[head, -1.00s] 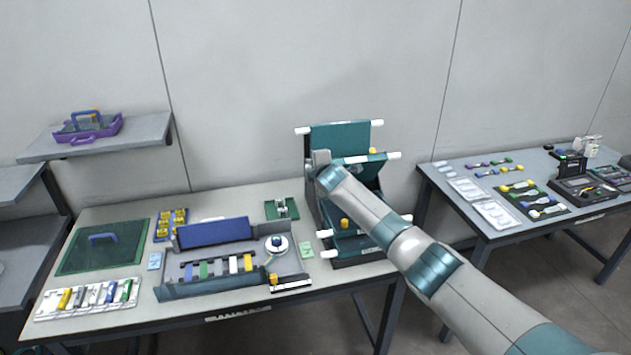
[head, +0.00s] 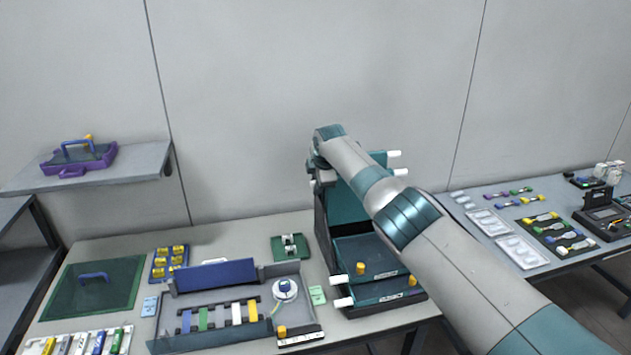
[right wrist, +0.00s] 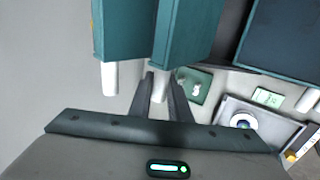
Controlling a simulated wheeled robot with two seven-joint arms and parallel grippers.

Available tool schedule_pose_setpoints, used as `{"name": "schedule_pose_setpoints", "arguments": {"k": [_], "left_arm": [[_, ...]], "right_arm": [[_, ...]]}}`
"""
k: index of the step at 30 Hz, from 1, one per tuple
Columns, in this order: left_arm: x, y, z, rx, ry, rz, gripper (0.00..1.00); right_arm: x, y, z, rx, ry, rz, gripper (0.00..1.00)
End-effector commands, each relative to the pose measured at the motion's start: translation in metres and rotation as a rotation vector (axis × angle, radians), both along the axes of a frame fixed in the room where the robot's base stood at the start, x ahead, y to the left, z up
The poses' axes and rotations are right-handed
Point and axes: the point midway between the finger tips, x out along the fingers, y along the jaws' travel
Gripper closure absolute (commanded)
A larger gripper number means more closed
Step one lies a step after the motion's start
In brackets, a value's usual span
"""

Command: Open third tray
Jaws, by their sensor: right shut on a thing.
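A stand of teal hinged trays (head: 350,204) is on the table right of centre. Two trays are swung up at its back, mostly behind my right arm. In the right wrist view these are the outer raised tray (right wrist: 125,30) and the nearer raised tray (right wrist: 187,32). My right gripper (right wrist: 161,83) is shut on the white end peg (right wrist: 159,97) of the nearer one. The outer tray's white peg (right wrist: 109,78) is free beside it. Lower trays lie down, including the upper lying tray (head: 372,247) with a yellow knob (head: 361,268). My left gripper is out of view.
A blue-lidded work tray (head: 213,275) lies left of the stand, with a small green block (head: 290,247) behind it. A second table (head: 497,196) with splicing parts stands to the right. The wall is close behind the stand.

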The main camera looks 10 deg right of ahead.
Motion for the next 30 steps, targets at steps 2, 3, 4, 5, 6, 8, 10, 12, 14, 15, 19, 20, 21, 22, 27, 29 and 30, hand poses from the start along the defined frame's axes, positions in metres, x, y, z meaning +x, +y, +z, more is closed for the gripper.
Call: {"name": "schedule_pose_setpoints", "arguments": {"k": [2,3,4,5,6,8,10,12,14,15,19,20,21,22,27,29,30], "left_arm": [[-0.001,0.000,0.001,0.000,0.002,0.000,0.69],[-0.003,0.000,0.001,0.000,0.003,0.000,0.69],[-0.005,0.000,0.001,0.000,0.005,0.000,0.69],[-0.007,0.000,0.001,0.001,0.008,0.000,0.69],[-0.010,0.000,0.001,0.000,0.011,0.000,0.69],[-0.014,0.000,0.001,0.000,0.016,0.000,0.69],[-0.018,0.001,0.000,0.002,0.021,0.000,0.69],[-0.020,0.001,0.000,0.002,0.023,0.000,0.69],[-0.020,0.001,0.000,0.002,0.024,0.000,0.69],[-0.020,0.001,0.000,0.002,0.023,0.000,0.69],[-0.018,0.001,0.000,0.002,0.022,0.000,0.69],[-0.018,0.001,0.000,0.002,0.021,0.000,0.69],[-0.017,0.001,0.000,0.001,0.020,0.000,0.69],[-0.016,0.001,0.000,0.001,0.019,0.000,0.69],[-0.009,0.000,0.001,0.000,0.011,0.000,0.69],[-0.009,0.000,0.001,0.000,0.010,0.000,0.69],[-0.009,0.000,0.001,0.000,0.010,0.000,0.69]], "right_arm": [[-0.003,0.000,-0.002,0.000,0.019,-0.001,1.00],[-0.004,0.000,-0.003,0.000,0.026,-0.001,1.00],[-0.005,0.000,-0.003,0.000,0.030,-0.002,1.00],[-0.005,0.000,-0.004,-0.001,0.032,-0.001,1.00],[-0.006,0.000,-0.004,-0.001,0.035,-0.001,1.00],[-0.006,0.000,-0.004,-0.002,0.036,-0.001,1.00],[-0.006,0.000,-0.004,-0.002,0.036,-0.001,1.00],[-0.006,0.000,-0.004,-0.002,0.035,-0.001,1.00],[-0.006,0.000,-0.004,-0.002,0.035,-0.001,1.00],[-0.006,0.000,-0.004,-0.002,0.035,-0.001,1.00],[-0.006,0.000,-0.003,-0.002,0.034,-0.001,0.76],[-0.006,0.000,-0.003,-0.002,0.035,-0.001,0.76],[-0.006,0.000,-0.003,-0.002,0.035,-0.001,0.76],[-0.006,-0.001,-0.004,-0.002,0.035,-0.001,0.76],[-0.006,-0.001,-0.003,-0.002,0.035,-0.001,0.76],[-0.006,-0.001,-0.003,-0.002,0.035,-0.001,0.76],[-0.006,-0.001,-0.003,-0.002,0.035,-0.001,0.76]]}}
